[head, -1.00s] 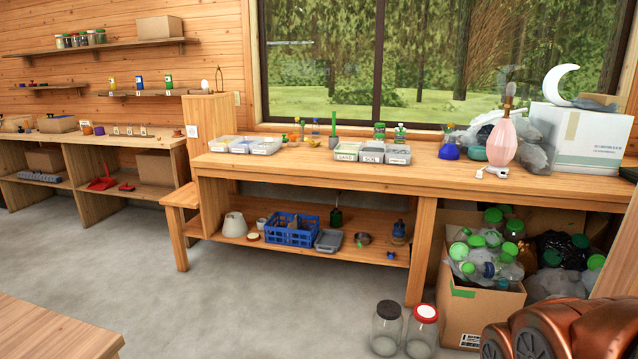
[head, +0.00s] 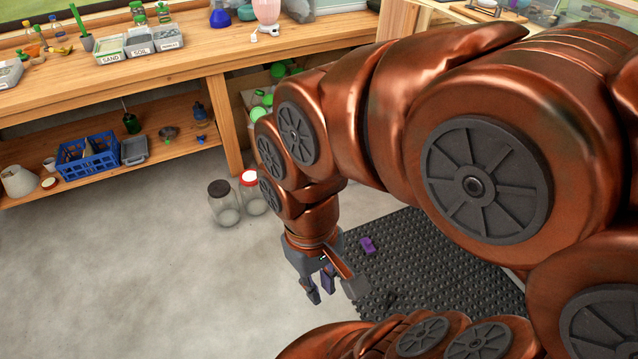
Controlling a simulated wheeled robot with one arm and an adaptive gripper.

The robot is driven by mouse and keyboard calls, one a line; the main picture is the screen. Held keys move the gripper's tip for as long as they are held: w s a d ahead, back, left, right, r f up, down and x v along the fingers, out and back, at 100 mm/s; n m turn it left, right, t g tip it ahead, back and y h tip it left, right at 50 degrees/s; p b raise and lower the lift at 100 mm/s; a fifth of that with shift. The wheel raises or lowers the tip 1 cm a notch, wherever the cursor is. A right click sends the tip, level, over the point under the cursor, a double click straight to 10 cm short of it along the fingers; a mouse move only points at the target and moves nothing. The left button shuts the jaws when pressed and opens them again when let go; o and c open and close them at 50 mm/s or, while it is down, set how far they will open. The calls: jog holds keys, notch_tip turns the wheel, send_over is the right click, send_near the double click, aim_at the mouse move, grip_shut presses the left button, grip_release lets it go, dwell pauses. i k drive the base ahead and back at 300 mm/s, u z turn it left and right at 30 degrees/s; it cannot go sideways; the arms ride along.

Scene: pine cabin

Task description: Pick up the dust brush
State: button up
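My gripper (head: 330,286) hangs over the floor at the left edge of a black mat, its grey fingers spread apart, with nothing clearly held between them. I cannot make out a dust brush for certain in the current head view. A small purple thing (head: 367,244) lies on the mat to the right of my gripper, and a small dark thing (head: 390,299) lies nearer; both are too small to name. My arm hides much of the right side.
Two glass jars (head: 224,204), one dark-lidded and one red-lidded, stand on the floor beside the workbench (head: 190,62). A blue crate (head: 88,158) sits on its lower shelf. The black mat (head: 440,255) lies beneath my arm. Grey floor at left is clear.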

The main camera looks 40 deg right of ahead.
aim_at(368, 244)
jog(key=z, duration=0.8)
jog(key=k, duration=0.8)
jog(key=z, duration=0.75)
